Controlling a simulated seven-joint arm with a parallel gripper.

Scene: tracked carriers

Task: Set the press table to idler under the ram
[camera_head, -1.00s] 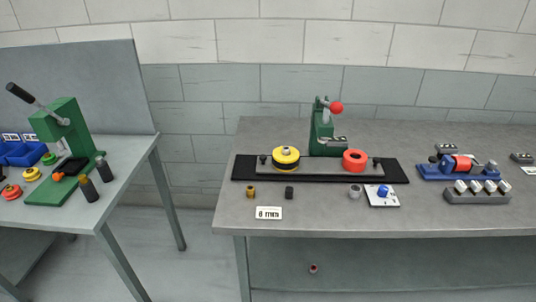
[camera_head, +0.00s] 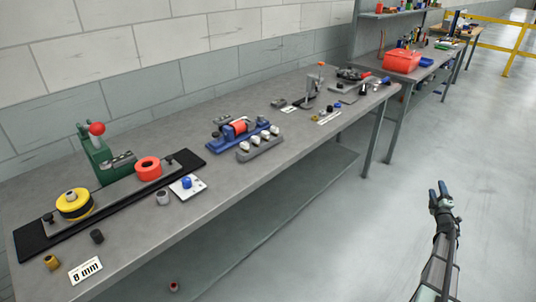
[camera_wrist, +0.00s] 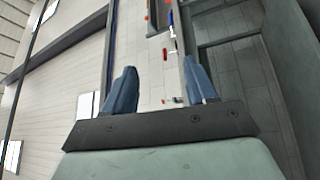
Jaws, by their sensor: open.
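My gripper (camera_head: 440,190) is raised over the floor to the right of the bench, far from anything on it. In the wrist view its two blue fingers (camera_wrist: 159,64) stand wide apart with nothing between them. A green stand with a red ball knob (camera_head: 97,143) is at the bench's left end. Before it, a yellow-and-black wheel (camera_head: 74,204) and a red wheel (camera_head: 148,168) sit on a grey bar over a black base (camera_head: 40,242). I cannot tell which part is the idler.
A white "8 mm" card (camera_head: 86,270), a brass bushing (camera_head: 52,262), a dark bushing (camera_head: 97,236) and a grey bushing (camera_head: 163,198) lie near the bench's front edge. A blue fixture (camera_head: 236,133) stands farther along. The floor (camera_head: 360,240) around my arm is clear.

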